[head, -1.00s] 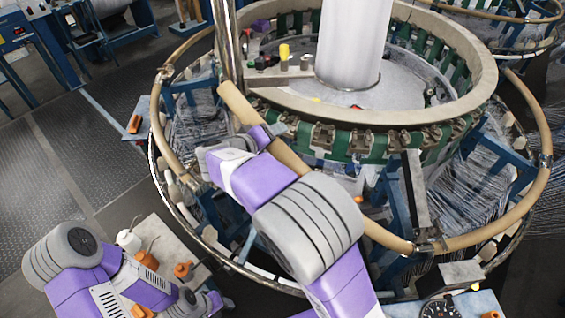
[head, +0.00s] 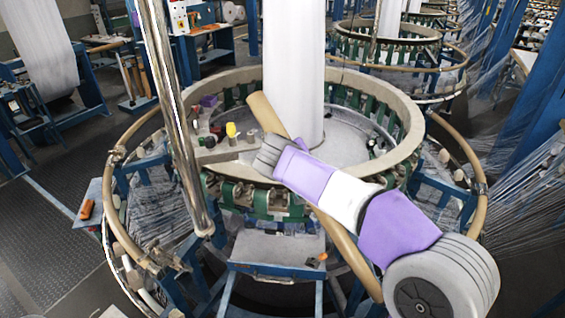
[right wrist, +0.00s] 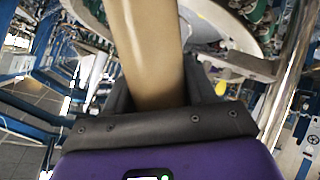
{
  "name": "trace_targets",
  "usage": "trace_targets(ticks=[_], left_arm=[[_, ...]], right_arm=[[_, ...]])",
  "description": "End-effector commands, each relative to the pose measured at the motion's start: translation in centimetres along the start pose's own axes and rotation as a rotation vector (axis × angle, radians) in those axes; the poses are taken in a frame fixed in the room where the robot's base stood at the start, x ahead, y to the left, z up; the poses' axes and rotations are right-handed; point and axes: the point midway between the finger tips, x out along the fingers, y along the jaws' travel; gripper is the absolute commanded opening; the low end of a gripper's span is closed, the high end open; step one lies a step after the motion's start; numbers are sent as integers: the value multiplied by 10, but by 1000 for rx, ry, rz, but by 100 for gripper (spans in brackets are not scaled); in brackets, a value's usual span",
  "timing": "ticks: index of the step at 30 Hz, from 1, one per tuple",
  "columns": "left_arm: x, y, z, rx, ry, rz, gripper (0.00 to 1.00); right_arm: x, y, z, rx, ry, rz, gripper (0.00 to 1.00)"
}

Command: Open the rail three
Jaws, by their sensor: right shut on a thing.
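The tan rail (head: 345,245) runs diagonally from above the loom's inner ring down to the right of the front gap. Its upper end (head: 264,112) is free and stands over the loom. In the head view my right arm reaches in from the right and hides the grip. My left gripper is not in view.
The round loom (head: 222,160) surrounds a white central cylinder (head: 295,60). A steel pole (head: 172,115) stands at its left. Other tan outer rails (head: 140,125) curve around left and right. A blue-framed step (head: 275,250) shows in the front opening.

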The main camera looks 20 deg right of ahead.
Motion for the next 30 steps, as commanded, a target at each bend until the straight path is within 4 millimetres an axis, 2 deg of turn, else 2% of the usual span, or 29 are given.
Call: trace_targets(ticks=[9,10,14,24,30], left_arm=[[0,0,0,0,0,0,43],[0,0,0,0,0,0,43],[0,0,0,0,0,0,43],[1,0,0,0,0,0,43],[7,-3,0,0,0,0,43]], right_arm=[[0,0,0,5,-2,0,1],[0,0,0,5,-2,0,57],[0,0,0,4,-2,0,76],[-3,0,0,2,1,-2,76],[-30,-1,0,3,5,-4,76]])
